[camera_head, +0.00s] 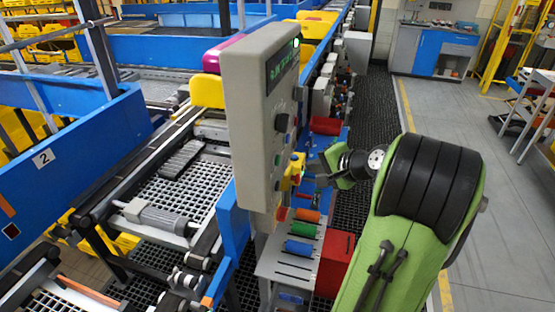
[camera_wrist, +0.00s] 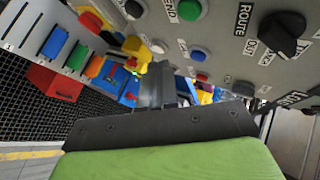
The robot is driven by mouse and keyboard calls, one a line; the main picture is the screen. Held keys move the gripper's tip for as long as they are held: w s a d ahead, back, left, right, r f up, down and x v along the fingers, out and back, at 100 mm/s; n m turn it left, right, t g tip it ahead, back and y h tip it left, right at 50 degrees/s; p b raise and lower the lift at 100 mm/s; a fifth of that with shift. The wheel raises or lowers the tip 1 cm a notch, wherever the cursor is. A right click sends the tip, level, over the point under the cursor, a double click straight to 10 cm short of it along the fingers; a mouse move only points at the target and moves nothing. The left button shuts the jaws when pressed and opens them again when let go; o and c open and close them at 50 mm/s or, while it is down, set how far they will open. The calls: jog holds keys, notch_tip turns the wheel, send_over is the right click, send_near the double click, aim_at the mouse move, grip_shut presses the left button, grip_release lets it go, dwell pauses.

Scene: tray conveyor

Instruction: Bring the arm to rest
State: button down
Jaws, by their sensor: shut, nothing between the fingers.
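My green and black arm reaches in from the right in the head view. My gripper (camera_head: 322,175) is just right of a grey control box (camera_head: 262,120), and a gap between them cannot be judged. In the wrist view my gripper (camera_wrist: 172,88) has its fingers together and holds nothing. The box's panel fills the top of that view, with a black route knob (camera_wrist: 283,33), a green button (camera_wrist: 190,10), a blue button (camera_wrist: 198,54) and a red button (camera_wrist: 202,78).
A mesh tray (camera_head: 190,190) lies on the conveyor at left. Grey floor (camera_head: 440,110) is open at right.

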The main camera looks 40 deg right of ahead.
jog(key=shift+a, duration=0.1)
jog(key=s+a+n+g+b, duration=0.1)
jog(key=s+a+n+g, duration=0.3)
jog(key=a, duration=0.8)
jog(key=s+a+n+g, duration=0.1)
jog(key=a+n, duration=0.6)
jog(key=a, duration=0.4)
jog(key=s+a+n, duration=0.2)
jog(key=s, duration=0.4)
jog(key=s+a+f+n+g, duration=0.1)
jog(key=s+a+n, duration=0.1)
jog(key=s, duration=0.5)
jog(key=shift+n+h+b, duration=0.3)
jog(key=shift+n+b, duration=0.15)
jog(key=shift+n, duration=0.05)
jog(key=shift+s+d, duration=0.15)
